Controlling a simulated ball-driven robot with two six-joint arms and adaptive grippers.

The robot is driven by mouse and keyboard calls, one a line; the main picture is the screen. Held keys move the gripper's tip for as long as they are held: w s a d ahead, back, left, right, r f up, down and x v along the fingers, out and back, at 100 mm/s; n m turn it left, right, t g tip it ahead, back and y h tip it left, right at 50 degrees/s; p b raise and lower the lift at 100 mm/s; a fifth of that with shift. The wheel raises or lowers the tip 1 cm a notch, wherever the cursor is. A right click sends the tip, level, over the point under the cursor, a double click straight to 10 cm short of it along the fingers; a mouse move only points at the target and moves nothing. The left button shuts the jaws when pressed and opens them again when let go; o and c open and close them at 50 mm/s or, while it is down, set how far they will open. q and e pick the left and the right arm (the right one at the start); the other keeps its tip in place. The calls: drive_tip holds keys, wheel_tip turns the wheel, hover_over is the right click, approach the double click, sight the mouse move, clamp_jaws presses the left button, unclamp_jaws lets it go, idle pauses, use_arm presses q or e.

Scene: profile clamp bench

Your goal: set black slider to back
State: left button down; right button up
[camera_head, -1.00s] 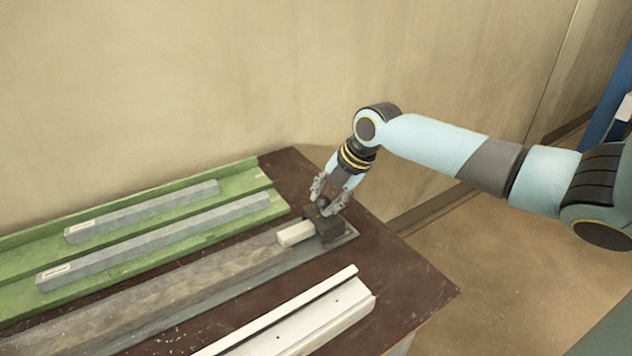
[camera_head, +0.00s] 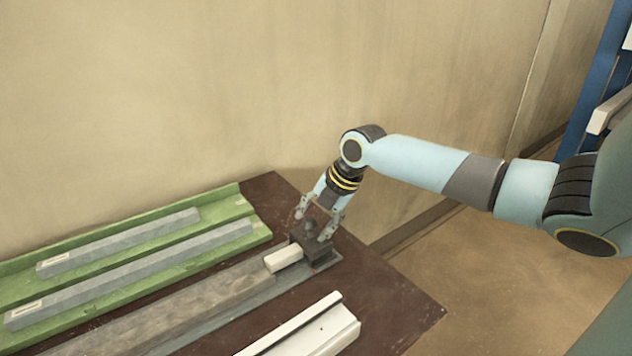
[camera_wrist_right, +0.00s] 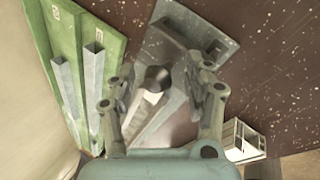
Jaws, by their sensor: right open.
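The black slider (camera_head: 318,254) is a dark block with a round knob on top, at the right end of the long grey rail (camera_head: 190,302) in the head view. A short white bar (camera_head: 284,257) sticks out from its left side. My right gripper (camera_head: 317,222) is open just above the slider, its fingers on either side of the knob. In the right wrist view the dark knob (camera_wrist_right: 157,78) lies between the spread fingers of my gripper (camera_wrist_right: 163,88); I cannot tell whether they touch it. My left gripper is not in view.
A green tray (camera_head: 225,200) with two grey bars (camera_head: 120,240) lies along the wall side. A white profile (camera_head: 325,335) lies at the front. The brown table top (camera_head: 385,290) is clear to the slider's right. The wall (camera_head: 200,80) stands close behind.

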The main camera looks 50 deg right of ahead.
drive_tip(key=v, duration=1.2)
idle(0.4)
